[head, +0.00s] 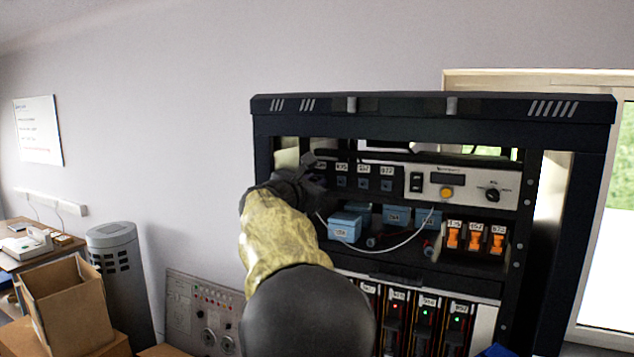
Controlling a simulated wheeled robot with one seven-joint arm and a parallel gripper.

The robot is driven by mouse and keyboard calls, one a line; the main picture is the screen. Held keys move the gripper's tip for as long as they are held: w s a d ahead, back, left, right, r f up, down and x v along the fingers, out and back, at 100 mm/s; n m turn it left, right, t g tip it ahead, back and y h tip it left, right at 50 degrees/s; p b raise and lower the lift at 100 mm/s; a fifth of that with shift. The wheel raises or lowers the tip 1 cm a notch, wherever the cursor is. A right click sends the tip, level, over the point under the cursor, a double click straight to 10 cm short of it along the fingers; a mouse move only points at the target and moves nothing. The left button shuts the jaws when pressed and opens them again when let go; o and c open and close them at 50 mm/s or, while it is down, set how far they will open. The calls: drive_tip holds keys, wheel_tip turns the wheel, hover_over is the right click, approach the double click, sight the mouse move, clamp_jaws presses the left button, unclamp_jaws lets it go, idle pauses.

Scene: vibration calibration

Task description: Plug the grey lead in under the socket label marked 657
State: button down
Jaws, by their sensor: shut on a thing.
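A dark socket panel (375,183) sits in the upper left of the black rack, with several sockets in a row under small white labels. The label numbers are too small to read surely, so I cannot tell which is 657. My gripper (314,183) is shut at the left end of this row and covers part of it. The grey lead (399,244) hangs from my gripper, sags across the shelf below and rises to the right. Its plug end is hidden by my gripper, so I cannot tell whether it touches a socket.
A light control panel (463,188) with a knob and yellow button adjoins the sockets. Blue boxes (345,228) and orange switches (475,237) stand on the shelf below. The rack frame (566,230) bounds the right side. Cardboard boxes (70,305) stand at left.

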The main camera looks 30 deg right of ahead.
drive_tip(key=shift+f+n+p, duration=0.15)
drive_tip(key=shift+n+p, duration=0.45)
drive_tip(key=shift+n, duration=0.4)
drive_tip(key=shift+s+a+b, duration=0.2)
drive_tip(key=shift+a+b, duration=0.05)
drive_tip(key=shift+b, duration=0.1)
idle(0.8)
drive_tip(key=shift+s+a, duration=0.1)
drive_tip(key=shift+s, duration=0.05)
idle(0.4)
drive_tip(key=shift+s+a+b, duration=0.2)
drive_tip(key=shift+a+b, duration=0.1)
drive_tip(key=shift+a, duration=0.05)
idle(0.6)
drive_tip(key=shift+b+v, duration=0.7)
drive_tip(key=shift+v, duration=0.95)
drive_tip(key=shift+d, duration=0.1)
